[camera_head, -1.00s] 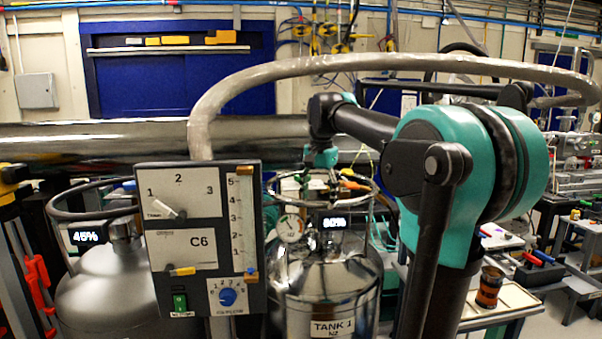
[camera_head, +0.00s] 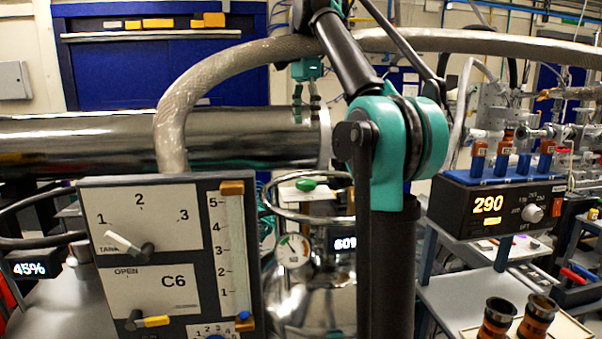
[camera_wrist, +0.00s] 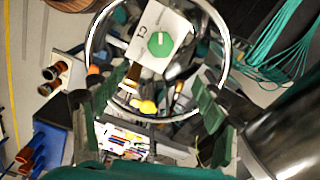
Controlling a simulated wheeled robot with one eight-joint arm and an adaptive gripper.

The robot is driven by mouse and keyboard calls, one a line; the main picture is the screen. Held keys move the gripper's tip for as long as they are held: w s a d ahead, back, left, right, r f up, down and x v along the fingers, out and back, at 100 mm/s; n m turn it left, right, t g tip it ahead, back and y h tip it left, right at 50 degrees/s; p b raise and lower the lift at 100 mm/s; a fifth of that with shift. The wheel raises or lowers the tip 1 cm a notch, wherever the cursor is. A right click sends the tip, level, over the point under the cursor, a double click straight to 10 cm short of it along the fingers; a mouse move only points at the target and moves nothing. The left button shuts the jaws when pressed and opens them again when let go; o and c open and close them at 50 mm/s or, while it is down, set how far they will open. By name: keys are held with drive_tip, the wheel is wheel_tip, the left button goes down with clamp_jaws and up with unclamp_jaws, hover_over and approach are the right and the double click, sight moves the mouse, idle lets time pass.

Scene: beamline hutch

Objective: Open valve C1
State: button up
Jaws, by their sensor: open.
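Valve C1 shows in the wrist view as a round green knob (camera_wrist: 160,43) on a white plate (camera_wrist: 172,22) marked C1, inside a metal ring (camera_wrist: 216,22). In the head view the green knob (camera_head: 306,184) sits on top of the tank, within its ring. My gripper (camera_wrist: 155,100) is open and empty, with its two dark green fingers apart at left and right in the wrist view. The knob lies beyond and above the fingertips in that picture. In the head view my gripper (camera_head: 306,102) points down, above the knob and apart from it.
A C6 panel (camera_head: 180,300) with levers stands front left. A thick hose (camera_head: 185,95) arches over the scene, near my arm. A large steel pipe (camera_head: 150,140) runs behind. A box reading 290 (camera_head: 490,205) and brown jars (camera_head: 535,318) are at right.

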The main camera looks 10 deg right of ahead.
approach(305, 181)
wheel_tip(305, 181, down, 9)
drive_tip(key=shift+s+r, duration=0.15)
drive_tip(key=shift+r, duration=0.05)
idle(0.5)
drive_tip(key=c, duration=1.2)
